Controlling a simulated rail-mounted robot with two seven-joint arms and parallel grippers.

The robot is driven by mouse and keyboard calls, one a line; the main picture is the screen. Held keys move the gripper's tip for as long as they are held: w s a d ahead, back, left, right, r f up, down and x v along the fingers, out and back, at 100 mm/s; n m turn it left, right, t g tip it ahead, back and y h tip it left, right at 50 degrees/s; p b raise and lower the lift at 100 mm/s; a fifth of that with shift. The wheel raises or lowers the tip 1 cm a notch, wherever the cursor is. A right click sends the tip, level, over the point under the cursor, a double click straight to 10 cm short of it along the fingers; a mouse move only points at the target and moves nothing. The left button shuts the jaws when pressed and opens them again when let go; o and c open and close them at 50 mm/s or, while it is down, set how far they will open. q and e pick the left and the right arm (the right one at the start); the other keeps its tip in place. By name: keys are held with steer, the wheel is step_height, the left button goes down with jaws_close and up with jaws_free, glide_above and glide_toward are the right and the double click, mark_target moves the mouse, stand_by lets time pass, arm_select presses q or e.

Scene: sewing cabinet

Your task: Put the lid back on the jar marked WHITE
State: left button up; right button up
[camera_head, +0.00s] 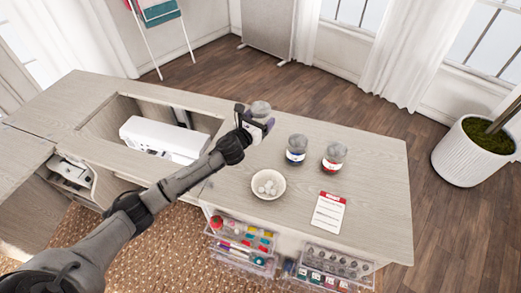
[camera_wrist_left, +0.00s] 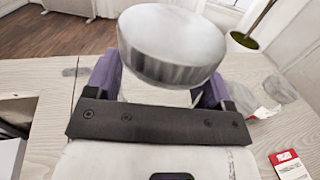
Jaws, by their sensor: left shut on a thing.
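My left gripper (camera_head: 255,118) reaches over the table from the left. Its purple fingers (camera_wrist_left: 160,92) are shut on a whitish, jar-like body whose mark I cannot read. A round lid (camera_wrist_left: 172,48) with a pale top and grey ridged side is on or just above that body. In the head view its grey round top (camera_head: 261,107) shows behind the gripper. I cannot tell whether the lid is seated or the jar touches the table. A blue-labelled jar (camera_head: 296,156) and a red-labelled jar (camera_head: 332,164) stand to the right. My right gripper is out of view.
A bowl (camera_head: 256,193) of white balls and a red-topped card (camera_head: 329,212) lie nearer the front. A white sewing machine (camera_head: 160,138) sits in the cabinet recess at left. Open drawers (camera_head: 240,262) with supplies project below the front edge. The tabletop's right end is clear.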

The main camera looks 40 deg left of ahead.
arm_select(q)
step_height(320, 180, down, 6)
steer(key=b, duration=0.3)
steer(key=shift+d+f, duration=0.1)
steer(key=shift+f+b, duration=0.85)
steer(key=shift+f, duration=1.05)
